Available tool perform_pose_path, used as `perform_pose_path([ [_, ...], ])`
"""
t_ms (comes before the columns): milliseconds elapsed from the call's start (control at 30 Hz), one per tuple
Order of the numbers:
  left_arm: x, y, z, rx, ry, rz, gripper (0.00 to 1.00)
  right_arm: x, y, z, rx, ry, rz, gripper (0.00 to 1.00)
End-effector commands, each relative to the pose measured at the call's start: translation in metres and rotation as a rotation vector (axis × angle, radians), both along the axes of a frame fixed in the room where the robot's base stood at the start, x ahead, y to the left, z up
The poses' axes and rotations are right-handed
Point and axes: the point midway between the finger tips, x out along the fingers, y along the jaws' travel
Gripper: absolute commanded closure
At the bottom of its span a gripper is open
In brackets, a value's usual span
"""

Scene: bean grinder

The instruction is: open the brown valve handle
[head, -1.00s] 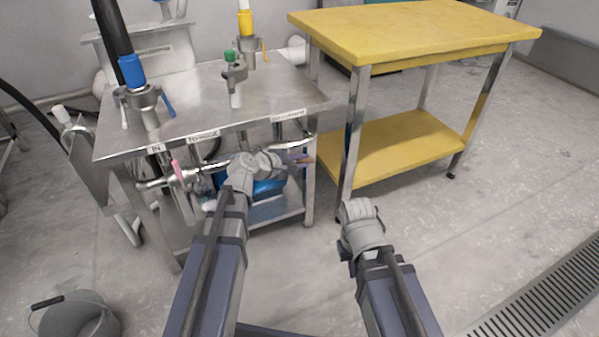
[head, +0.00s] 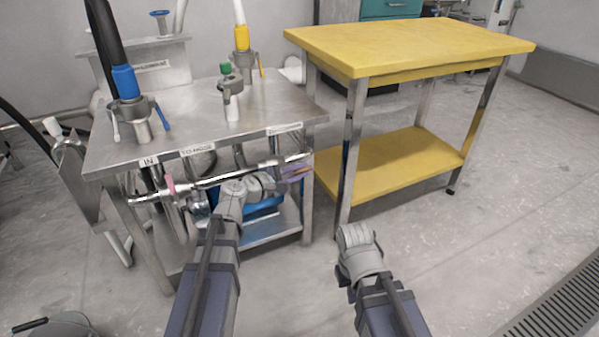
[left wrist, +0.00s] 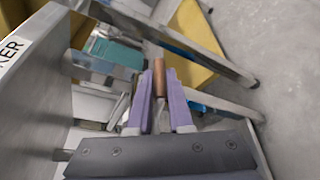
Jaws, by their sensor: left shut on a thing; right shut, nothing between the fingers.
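The brown valve handle (left wrist: 172,82) is between the purple fingers of my left gripper (left wrist: 160,82) in the left wrist view, and the fingers are shut on it. In the head view my left gripper (head: 292,171) is at the right end of the steel pipe, below the front edge of the steel table. The handle there is small and mostly covered by the fingers. The end of my right arm (head: 357,252) hangs in front of the yellow table, clear of the valve. The right fingers are mostly hidden behind the wrist.
The steel table (head: 190,110) carries valves with blue, green and yellow parts. A pink handle (head: 169,184) sits on the pipe to the left. The yellow table (head: 400,45) stands to the right. Open floor (head: 450,255) lies in front of it.

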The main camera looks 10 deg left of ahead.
Motion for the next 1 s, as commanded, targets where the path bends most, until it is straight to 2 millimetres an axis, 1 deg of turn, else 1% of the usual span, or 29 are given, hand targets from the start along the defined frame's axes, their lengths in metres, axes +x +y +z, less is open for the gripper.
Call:
perform_pose_path([
  [67, -0.001, -0.001, 0.001, -0.004, 0.000, -0.001, 1.00, 0.000, 0.000, 0.000, 0.000, 0.000, 0.000, 1.00],
  [100, -0.001, -0.001, 0.001, -0.005, 0.001, -0.001, 0.81, 0.000, 0.000, 0.000, 0.000, 0.000, 0.000, 1.00],
  [367, 0.000, 0.000, 0.001, -0.002, 0.001, 0.000, 0.52, 0.000, 0.000, 0.000, 0.000, 0.000, 0.000, 1.00],
  [567, 0.000, 0.000, 0.000, -0.002, 0.001, 0.000, 0.52, 0.000, 0.000, 0.000, 0.000, 0.000, 0.000, 1.00],
  [667, -0.004, 0.002, 0.002, -0.002, 0.000, 0.001, 0.52, 0.000, 0.000, 0.002, 0.000, 0.000, 0.000, 1.00],
  [767, -0.014, 0.009, 0.005, -0.003, 0.001, 0.001, 0.52, 0.000, 0.000, 0.005, 0.000, 0.000, 0.000, 1.00],
  [1000, -0.046, 0.032, 0.013, -0.002, 0.001, 0.002, 0.52, 0.000, 0.000, 0.013, 0.000, 0.000, 0.000, 1.00],
])
